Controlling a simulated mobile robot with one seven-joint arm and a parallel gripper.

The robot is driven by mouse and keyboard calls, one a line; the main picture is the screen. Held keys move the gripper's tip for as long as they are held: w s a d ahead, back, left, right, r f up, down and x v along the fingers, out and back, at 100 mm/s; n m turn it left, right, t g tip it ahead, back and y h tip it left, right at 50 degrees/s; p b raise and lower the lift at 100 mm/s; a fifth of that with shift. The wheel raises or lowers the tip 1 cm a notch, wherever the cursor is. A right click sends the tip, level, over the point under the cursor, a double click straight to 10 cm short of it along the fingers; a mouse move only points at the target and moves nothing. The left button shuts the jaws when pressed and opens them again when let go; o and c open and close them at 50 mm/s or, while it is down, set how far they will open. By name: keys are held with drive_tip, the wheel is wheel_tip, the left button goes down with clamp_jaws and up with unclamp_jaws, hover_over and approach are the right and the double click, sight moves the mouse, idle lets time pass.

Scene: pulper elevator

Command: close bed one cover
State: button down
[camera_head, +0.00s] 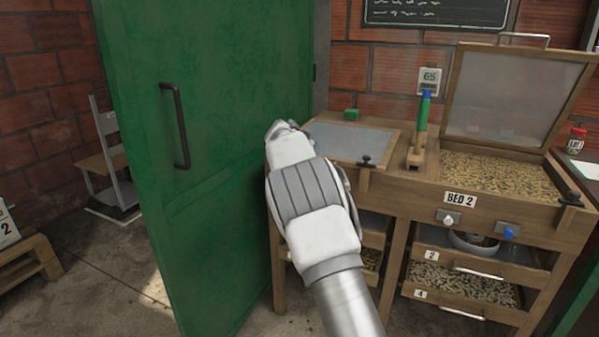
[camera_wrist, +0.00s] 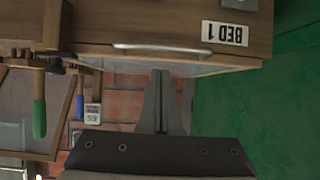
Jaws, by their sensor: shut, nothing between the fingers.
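Bed one's cover (camera_head: 350,143), a grey panel in a wooden frame, lies down over its box, left of bed 2. In the upside-down wrist view, a metal handle (camera_wrist: 163,48) runs along the cover's front edge, near the BED 1 label (camera_wrist: 225,33). My gripper (camera_wrist: 160,73) is shut and empty, its tips close to the handle and panel; I cannot tell whether they touch. In the head view my arm hides the cover's left front part and my fingers. A black latch (camera_head: 366,161) sits at the cover's front right corner.
A big green door (camera_head: 215,110) stands close left of my arm. Bed 2's cover (camera_head: 510,95) is raised above its bean-filled box. A green-handled tool (camera_head: 421,117) stands between the beds. Drawers (camera_head: 465,285) sit below bed 2.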

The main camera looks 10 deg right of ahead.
drive_tip(key=s+a+f+b, duration=0.1)
drive_tip(key=s+a+f, duration=0.2)
drive_tip(key=s, duration=0.3)
drive_tip(key=s+d+r+g+y, duration=0.2)
drive_tip(key=s+d+r, duration=0.1)
drive_tip(key=s, duration=0.9)
drive_tip(key=s+d+r+g+y, duration=0.1)
drive_tip(key=s+d+r, duration=0.15)
drive_tip(key=s, duration=0.85)
drive_tip(key=s+a+f+n+y, duration=0.1)
drive_tip(key=s+a+n, duration=0.15)
drive_tip(key=s, duration=0.65)
drive_tip(key=s+a+f+n+g+y, duration=0.1)
drive_tip(key=s+a+n, duration=0.15)
drive_tip(key=s, duration=0.75)
drive_tip(key=s+a+f+n+y, duration=0.1)
drive_tip(key=s+a+n+y, duration=0.15)
drive_tip(key=s, duration=0.65)
wheel_tip(320, 180, up, 25)
drive_tip(key=p, duration=2.4)
drive_tip(key=shift+m+h+p, duration=0.35)
drive_tip(key=shift+h+p, duration=0.05)
drive_tip(key=shift+h, duration=0.05)
drive_tip(key=shift+w, duration=0.1)
